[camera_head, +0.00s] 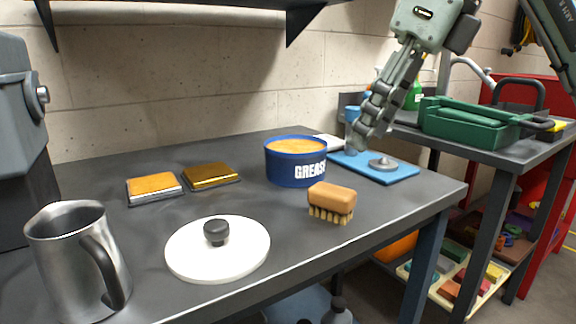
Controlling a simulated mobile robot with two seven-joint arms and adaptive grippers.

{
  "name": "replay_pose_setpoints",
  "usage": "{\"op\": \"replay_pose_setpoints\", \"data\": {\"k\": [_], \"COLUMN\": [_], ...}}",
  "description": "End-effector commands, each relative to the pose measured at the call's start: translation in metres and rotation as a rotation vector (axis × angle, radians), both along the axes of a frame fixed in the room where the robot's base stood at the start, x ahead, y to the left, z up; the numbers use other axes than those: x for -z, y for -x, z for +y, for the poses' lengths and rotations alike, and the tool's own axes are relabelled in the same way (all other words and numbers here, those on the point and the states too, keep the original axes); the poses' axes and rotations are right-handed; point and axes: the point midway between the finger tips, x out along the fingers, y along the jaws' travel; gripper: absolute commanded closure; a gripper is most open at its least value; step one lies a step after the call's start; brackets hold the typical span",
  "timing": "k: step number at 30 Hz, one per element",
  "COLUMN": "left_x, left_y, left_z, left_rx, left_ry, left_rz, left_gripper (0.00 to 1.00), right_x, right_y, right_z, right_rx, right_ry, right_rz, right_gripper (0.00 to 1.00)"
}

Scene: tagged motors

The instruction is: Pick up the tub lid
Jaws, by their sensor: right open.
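The tub lid (190,254) is a white disc with a dark round knob (216,232). It lies flat near the front edge of the grey workbench. The blue tub (290,170), marked GREASE, stands uncovered behind it to the right, with orange-brown contents showing. My right gripper (368,132) comes down from the top right, open and with nothing visible in it. It is above the back right of the bench, to the right of the tub and well away from the lid. My left gripper is not in view.
A metal jug (72,262) stands left of the lid. A brush (331,201) lies right of it. Two sponge-like blocks (153,188) (211,176) sit behind. A blue mat (398,172) with a grey part lies below my right gripper. A green toolbox (470,124) stands on another table.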

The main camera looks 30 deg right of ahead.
Motion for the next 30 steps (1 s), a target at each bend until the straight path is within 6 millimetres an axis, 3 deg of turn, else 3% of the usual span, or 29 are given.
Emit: {"op": "replay_pose_setpoints", "data": {"k": [4, 9, 12, 15, 20, 30], "left_x": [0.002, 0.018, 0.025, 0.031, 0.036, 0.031], "left_y": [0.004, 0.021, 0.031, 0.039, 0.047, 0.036], "left_z": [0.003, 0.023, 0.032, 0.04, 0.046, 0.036], "left_rx": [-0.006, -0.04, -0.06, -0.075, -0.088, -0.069], "left_ry": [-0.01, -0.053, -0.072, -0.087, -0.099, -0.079], "left_rz": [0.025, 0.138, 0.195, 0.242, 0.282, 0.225], "left_gripper": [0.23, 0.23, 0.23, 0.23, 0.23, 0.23], "right_x": [-0.002, 0.0, 0.005, 0.012, 0.021, 0.056], "right_y": [-0.011, -0.028, -0.034, -0.038, -0.043, -0.045], "right_z": [0.032, 0.113, 0.152, 0.177, 0.192, 0.193], "right_rx": [-0.136, -0.459, -0.607, -0.697, -0.756, -0.764], "right_ry": [0.018, 0.107, 0.18, 0.246, 0.304, 0.312], "right_rz": [0.033, 0.125, 0.18, 0.223, 0.26, 0.267], "right_gripper": [0.49, 0.49, 0.49, 0.49, 0.49, 0.49]}}
